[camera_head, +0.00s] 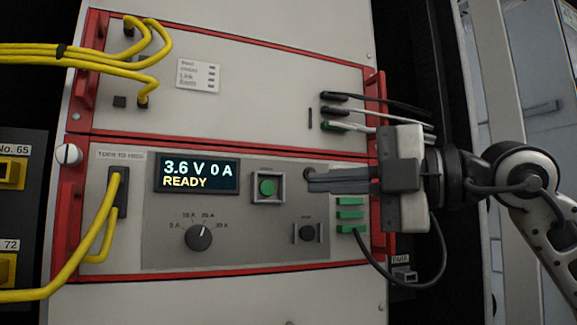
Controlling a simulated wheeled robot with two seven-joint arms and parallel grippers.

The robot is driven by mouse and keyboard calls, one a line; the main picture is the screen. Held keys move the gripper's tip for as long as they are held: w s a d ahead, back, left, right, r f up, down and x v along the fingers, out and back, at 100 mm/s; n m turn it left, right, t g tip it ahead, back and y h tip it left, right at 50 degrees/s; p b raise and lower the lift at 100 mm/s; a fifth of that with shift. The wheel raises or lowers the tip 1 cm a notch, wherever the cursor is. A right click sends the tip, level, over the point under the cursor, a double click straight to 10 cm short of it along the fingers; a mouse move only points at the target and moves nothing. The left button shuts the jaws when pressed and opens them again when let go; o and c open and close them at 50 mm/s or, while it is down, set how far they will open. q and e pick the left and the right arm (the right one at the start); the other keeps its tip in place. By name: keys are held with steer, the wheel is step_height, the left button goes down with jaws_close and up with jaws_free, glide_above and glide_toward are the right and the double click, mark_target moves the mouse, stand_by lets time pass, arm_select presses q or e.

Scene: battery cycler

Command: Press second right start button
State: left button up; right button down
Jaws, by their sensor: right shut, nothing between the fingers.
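The battery cycler's lower panel (190,260) faces me with a red frame. A green round start button (267,188) sits in a square grey surround, right of the display (197,174) reading "3.6 V 0 A READY". My right gripper (309,182) comes in from the right. It is shut and empty, its fingertips pointing left, a little to the right of the green button in the picture. I see a gap between the tips and the button; their depth from the panel is hard to tell. My left gripper is not in view.
A dark button (307,233) and a rotary knob (198,237) are lower on the panel. Green connectors (350,214) and dark cables lie beside and behind my right gripper. Yellow cables (100,215) run along the left. The upper unit (250,100) has a red frame.

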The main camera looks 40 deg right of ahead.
mark_target(261, 187)
steer(key=w+p, duration=0.1)
steer(key=w, duration=0.2)
steer(key=w+a+p, duration=0.1)
steer(key=w, duration=0.2)
steer(key=shift+w+a+r+p, duration=0.1)
steer(key=shift+w+a+p, duration=0.05)
steer(key=shift+w+p, duration=0.15)
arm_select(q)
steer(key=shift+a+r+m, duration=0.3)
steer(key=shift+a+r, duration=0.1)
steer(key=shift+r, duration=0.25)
arm_select(e)
steer(key=shift+w, duration=0.35)
